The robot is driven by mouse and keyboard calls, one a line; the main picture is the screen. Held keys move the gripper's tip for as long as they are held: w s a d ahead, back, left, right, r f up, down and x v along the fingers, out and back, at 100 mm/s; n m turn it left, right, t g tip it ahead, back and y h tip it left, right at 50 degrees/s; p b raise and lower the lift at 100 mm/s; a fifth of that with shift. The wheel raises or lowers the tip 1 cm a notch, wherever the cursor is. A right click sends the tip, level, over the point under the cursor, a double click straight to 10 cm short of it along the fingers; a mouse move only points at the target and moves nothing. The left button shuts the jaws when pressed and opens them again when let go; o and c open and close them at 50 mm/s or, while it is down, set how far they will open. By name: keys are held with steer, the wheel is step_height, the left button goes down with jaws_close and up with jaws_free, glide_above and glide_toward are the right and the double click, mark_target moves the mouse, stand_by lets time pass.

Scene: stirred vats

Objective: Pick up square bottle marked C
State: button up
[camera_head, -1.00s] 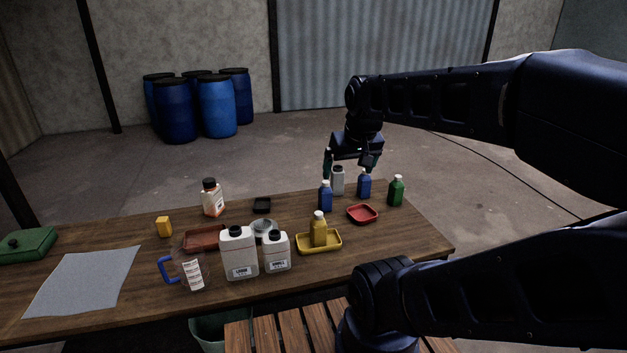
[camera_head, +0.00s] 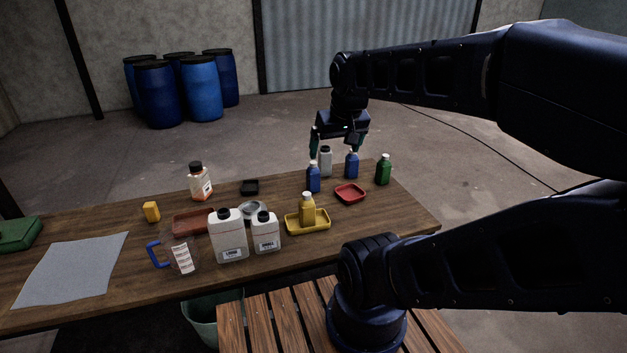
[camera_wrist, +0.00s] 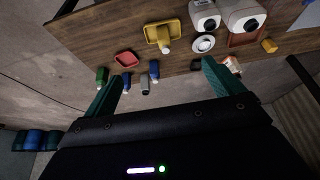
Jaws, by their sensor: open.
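No letter C is readable on any bottle. The small bottles at the right of the table are a front blue one (camera_head: 313,179), a grey one (camera_head: 326,163), a rear blue one (camera_head: 351,166) and a green one (camera_head: 384,171). A yellow bottle (camera_head: 307,212) stands in a yellow tray (camera_head: 292,226). My gripper (camera_head: 333,147) is open and empty, just above and behind the grey bottle in the head view. In the wrist view its teal fingers (camera_wrist: 160,86) are spread wide, with the grey bottle (camera_wrist: 145,84) and front blue bottle (camera_wrist: 154,71) showing between them.
White jugs marked LARGE (camera_head: 228,240) and SMALL (camera_head: 265,234) stand mid-table beside a clear blue-handled pitcher (camera_head: 182,258). A red tray (camera_head: 350,194) lies in front of the rear blue bottle. An orange-labelled bottle (camera_head: 200,182) stands at the back. Blue drums (camera_head: 157,95) stand behind.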

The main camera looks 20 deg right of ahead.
steer(key=shift+c, duration=0.4)
steer(key=c, duration=0.5)
steer(key=shift+w, duration=0.1)
steer(key=n+h, duration=0.5)
steer(key=n, duration=2.2)
glide_above(313, 162)
steer(key=s+a, duration=0.3)
step_height(313, 162, down, 26)
steer(key=shift+x, duration=4.6)
